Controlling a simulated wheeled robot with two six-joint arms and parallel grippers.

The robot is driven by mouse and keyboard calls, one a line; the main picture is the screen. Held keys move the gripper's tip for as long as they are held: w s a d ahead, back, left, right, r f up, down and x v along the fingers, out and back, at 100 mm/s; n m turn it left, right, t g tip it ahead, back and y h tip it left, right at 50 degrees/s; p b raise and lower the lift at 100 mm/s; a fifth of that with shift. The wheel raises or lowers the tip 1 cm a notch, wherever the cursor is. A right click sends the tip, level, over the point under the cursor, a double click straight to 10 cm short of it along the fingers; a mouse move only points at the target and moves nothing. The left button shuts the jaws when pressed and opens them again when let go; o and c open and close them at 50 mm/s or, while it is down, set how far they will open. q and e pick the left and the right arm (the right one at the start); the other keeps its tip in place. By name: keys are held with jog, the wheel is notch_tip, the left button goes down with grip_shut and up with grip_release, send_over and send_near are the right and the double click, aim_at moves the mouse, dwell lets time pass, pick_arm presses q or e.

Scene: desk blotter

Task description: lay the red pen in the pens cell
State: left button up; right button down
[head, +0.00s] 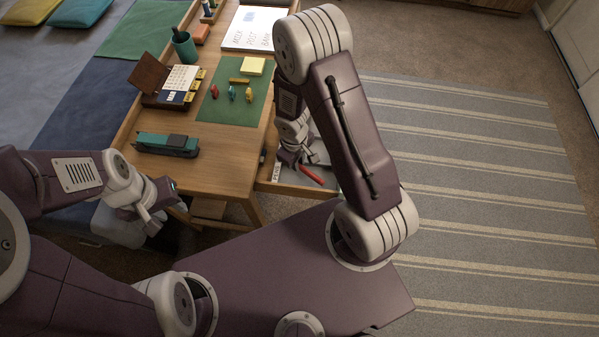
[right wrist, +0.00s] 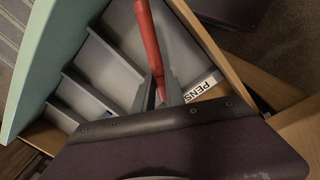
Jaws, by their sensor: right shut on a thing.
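The red pen (head: 311,174) is in my right gripper (head: 297,161), over the open drawer at the desk's right side. In the right wrist view the red pen (right wrist: 150,40) runs up from between the two fingers (right wrist: 158,92), which are shut on it. A white label reading PENS (right wrist: 200,87) sits at the drawer's edge, beside the fingers; the label also shows in the head view (head: 277,171). The grey divided tray (right wrist: 106,70) lies below the pen. I cannot tell whether the pen touches it. My left gripper (head: 160,215) is off the desk's near left corner, with nothing visible in it.
A green mat (head: 240,108) holds several small coloured items and a yellow note pad (head: 252,66). A calendar (head: 183,80) and a pen cup (head: 185,47) stand at left. My right arm hides part of the drawer.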

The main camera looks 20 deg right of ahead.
notch_tip(320, 180, down, 4)
jog(key=b, duration=0.3)
jog(key=shift+r, duration=0.25)
jog(key=shift+f, duration=0.25)
jog(key=c, duration=1.7)
grip_release()
jog(key=shift+r, duration=0.1)
